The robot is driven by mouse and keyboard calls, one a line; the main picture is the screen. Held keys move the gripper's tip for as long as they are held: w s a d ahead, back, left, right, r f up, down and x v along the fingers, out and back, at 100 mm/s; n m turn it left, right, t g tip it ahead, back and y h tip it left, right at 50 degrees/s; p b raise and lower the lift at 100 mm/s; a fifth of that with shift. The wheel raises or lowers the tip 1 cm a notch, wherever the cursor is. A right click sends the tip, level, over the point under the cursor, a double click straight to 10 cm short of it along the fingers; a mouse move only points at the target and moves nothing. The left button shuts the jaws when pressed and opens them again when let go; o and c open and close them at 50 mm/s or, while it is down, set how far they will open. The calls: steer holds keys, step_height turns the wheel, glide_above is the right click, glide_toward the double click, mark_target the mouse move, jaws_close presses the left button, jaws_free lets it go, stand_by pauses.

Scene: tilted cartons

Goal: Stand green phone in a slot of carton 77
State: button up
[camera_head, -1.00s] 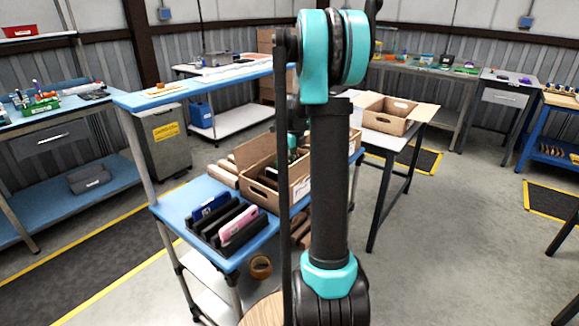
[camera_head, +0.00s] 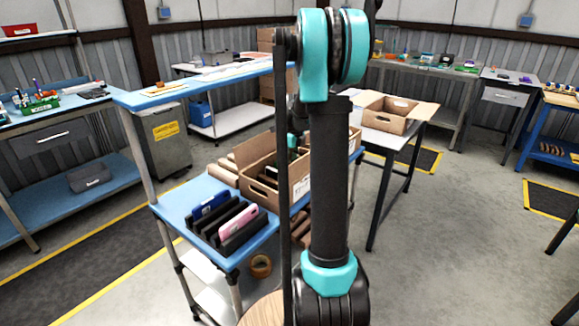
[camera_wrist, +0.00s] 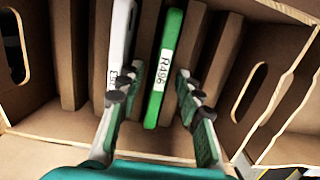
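In the wrist view the green phone (camera_wrist: 164,70), labelled R496, stands on edge in a slot between cardboard dividers of a carton (camera_wrist: 266,83). My gripper (camera_wrist: 152,90) is open, with one finger on each side of the phone's near end. A gap shows at the left finger; the right fingertip is close to the phone, and contact is unclear. A white phone (camera_wrist: 121,45) stands in the slot to the left, partly behind the left finger. In the head view the carton (camera_head: 267,196) sits tilted on the blue table; its number is unreadable and my arm hides part of it.
A black rack (camera_head: 215,237) holding a blue phone (camera_head: 209,204) and a pink phone (camera_head: 238,221) stands in front of the carton. A blue upper shelf (camera_head: 200,84) lies above the table. Another open carton (camera_head: 388,122) is on a table behind.

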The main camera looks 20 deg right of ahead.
step_height(320, 180, up, 12)
steer(key=s, duration=0.1)
steer(key=shift+d, duration=0.4)
steer(key=shift+s, duration=0.1)
step_height(320, 180, up, 7)
stand_by(1.0)
